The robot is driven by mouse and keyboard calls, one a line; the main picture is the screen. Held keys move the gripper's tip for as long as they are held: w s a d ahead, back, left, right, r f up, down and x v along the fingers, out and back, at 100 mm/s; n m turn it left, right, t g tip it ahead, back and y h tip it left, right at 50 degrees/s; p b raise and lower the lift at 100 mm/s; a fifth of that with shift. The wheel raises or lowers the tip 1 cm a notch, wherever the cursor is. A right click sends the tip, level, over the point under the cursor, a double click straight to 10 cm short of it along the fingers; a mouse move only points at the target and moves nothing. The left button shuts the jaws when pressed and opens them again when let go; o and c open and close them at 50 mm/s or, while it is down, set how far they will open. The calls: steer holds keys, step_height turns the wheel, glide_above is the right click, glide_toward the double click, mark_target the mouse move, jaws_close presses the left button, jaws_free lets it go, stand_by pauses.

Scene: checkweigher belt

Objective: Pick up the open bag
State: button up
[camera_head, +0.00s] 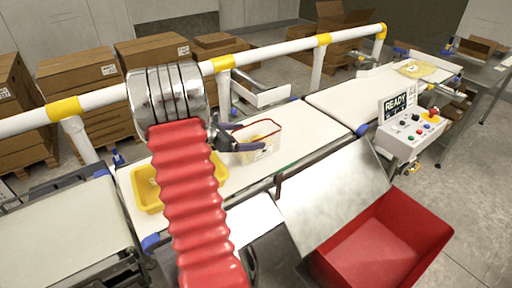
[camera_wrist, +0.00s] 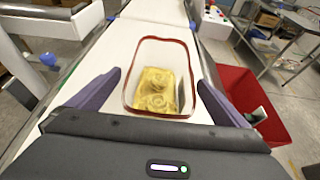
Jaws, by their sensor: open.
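A clear pack with a red rim (camera_wrist: 160,40) and yellow contents lies on the pale belt; it looks like the open bag. The yellow contents sit at its near end in the wrist view. It also shows in the head view as a red-edged clear pack (camera_head: 262,142). My gripper (camera_wrist: 159,79) is open, with one purple finger on each side of the pack's near half. Gaps show between the fingers and the pack, and nothing is held. In the head view my gripper (camera_head: 236,137) is at the pack's left end, partly hidden by my wrist.
A yellow tray (camera_head: 149,194) sits on the belt, partly behind my red arm sleeve. A red bin (camera_head: 385,245) stands below a metal chute (camera_head: 330,190) at right. A white rail (camera_head: 285,48) runs behind the belt. A control box (camera_head: 412,130) and flat yellow pack (camera_head: 415,70) are farther right.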

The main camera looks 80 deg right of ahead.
steer(key=shift+x, duration=1.4)
steer(key=shift+c, duration=0.2)
steer(key=c, duration=1.6)
step_height(320, 180, up, 18)
